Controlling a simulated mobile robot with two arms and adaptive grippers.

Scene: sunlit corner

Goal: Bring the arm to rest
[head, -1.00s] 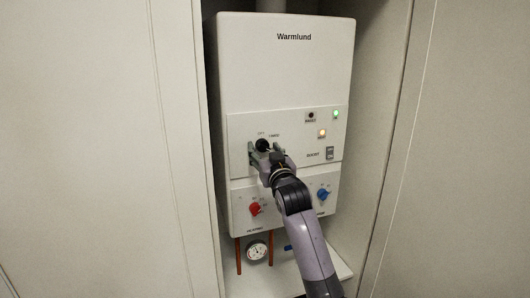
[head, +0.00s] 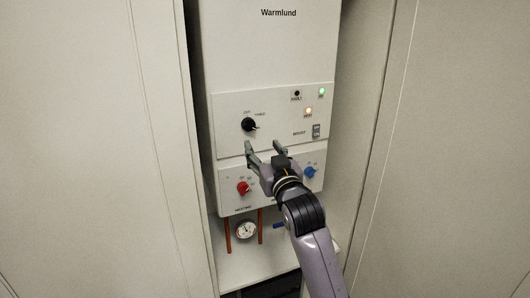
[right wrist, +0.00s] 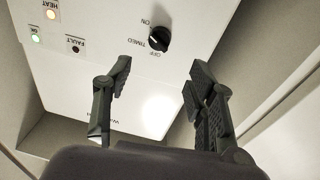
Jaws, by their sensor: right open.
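My right gripper (head: 265,149) is open and empty in front of the white boiler (head: 230,148), below its black mode knob (head: 249,125). In the right wrist view the open fingers (right wrist: 158,82) stand apart with nothing between them, and the black knob (right wrist: 159,39) shows beyond them, apart from both. The knob's labels in that view read OFF, TIMED and ON. My left gripper is not in view.
The boiler sits in a recess between pale panels (head: 90,130) and (head: 455,140). A red knob (head: 243,188), a blue knob (head: 310,172), a boost switch (head: 316,131), a gauge (head: 246,230) and copper pipes (head: 227,235) are close by. Green (head: 321,92) and orange (head: 308,111) lamps are lit.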

